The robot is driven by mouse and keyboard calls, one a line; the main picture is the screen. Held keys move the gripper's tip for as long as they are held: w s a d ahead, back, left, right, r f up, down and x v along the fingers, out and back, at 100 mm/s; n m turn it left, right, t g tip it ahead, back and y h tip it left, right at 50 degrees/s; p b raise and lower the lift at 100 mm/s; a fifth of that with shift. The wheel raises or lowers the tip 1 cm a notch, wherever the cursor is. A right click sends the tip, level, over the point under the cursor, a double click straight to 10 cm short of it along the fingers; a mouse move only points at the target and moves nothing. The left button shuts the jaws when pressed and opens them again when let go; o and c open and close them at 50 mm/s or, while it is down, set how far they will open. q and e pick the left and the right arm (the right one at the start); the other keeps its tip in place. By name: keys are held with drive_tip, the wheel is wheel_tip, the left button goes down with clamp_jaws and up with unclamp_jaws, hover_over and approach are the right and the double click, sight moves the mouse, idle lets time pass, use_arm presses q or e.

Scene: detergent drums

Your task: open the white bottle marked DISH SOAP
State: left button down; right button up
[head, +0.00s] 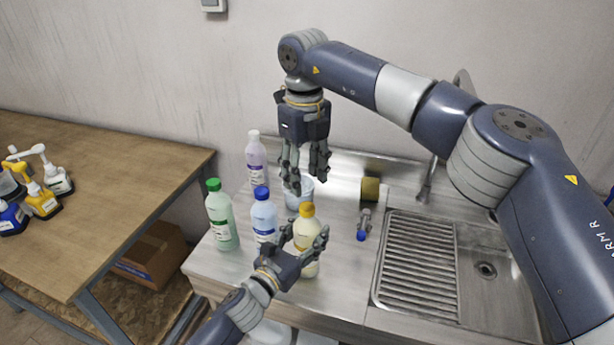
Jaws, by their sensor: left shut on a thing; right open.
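My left gripper (302,245) is shut on a pale cream-yellow bottle (306,228) with a yellow cap (307,210), which stands upright near the counter's front. Its fingers hide part of the bottle, and I cannot read its label. My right gripper (306,183) is open and points down, above and behind the yellow cap, apart from it. A whitish container (304,188) is partly hidden behind its fingers. A pale lilac-white bottle (256,162) with a whitish cap stands at the back. I cannot read DISH SOAP on any bottle.
A green bottle (221,219) and a light blue bottle (264,217) stand left of the held bottle. A sponge (370,190), a small blue-ended item (361,236), a tap (427,183) and a sink (488,270) are to the right. Spray bottles (43,201) stand on the wooden bench (110,190).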

sight(307, 207)
drive_tip(key=m, duration=0.8)
drive_tip(key=shift+a, duration=0.1)
drive_tip(key=m, duration=2.1)
drive_tip(key=shift+w+d, duration=0.1)
drive_tip(key=shift+d, duration=0.2)
drive_tip(key=shift+f, duration=4)
